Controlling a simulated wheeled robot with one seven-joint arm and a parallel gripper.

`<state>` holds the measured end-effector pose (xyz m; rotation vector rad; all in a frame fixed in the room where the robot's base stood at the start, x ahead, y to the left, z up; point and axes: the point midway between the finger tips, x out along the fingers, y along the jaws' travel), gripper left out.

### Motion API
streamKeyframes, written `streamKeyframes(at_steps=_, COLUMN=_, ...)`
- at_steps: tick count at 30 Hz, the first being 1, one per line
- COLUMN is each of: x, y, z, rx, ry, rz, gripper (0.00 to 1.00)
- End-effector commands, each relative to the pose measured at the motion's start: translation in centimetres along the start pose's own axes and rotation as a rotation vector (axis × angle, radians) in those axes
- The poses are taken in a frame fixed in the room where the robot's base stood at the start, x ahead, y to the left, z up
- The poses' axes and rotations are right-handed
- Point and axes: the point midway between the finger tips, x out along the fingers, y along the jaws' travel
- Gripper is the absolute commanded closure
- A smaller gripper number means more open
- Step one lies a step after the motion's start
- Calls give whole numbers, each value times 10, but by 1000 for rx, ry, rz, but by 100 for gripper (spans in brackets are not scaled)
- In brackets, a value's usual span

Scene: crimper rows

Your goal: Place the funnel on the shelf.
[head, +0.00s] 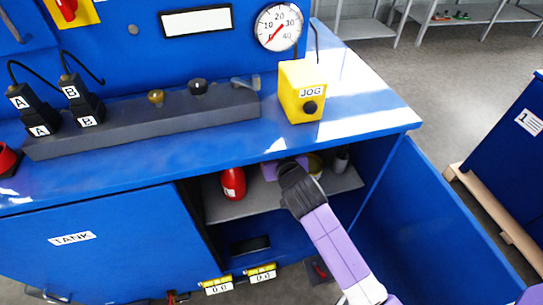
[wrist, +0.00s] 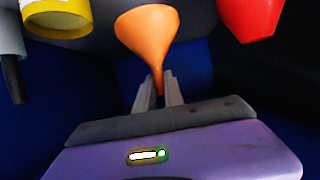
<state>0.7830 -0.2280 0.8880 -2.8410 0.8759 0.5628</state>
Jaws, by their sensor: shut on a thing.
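An orange funnel (wrist: 146,32) shows in the wrist view, with its wide cone away from my gripper and its narrow stem between my fingers. My gripper (wrist: 159,88) is shut on that stem. In the head view my gripper (head: 285,166) reaches into the open cabinet over the grey shelf (head: 223,207), and the funnel is hidden there. Whether the funnel touches the shelf I cannot tell.
On the shelf a red container (head: 232,183) stands left of my gripper; a yellow container (head: 315,165) and a grey item (head: 341,160) stand right. The blue cabinet top (head: 370,115) overhangs the opening. An open blue door (head: 440,235) is at right.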

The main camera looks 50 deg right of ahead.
Motion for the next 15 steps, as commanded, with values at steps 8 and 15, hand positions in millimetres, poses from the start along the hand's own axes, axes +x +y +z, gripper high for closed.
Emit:
streamKeyframes(at_steps=8, x=17, y=-1, z=42, rx=-2, ry=-2, rz=-2, gripper=100)
streamKeyframes(at_steps=15, x=24, y=-1, z=61, rx=-3, ry=-3, rz=-3, gripper=100)
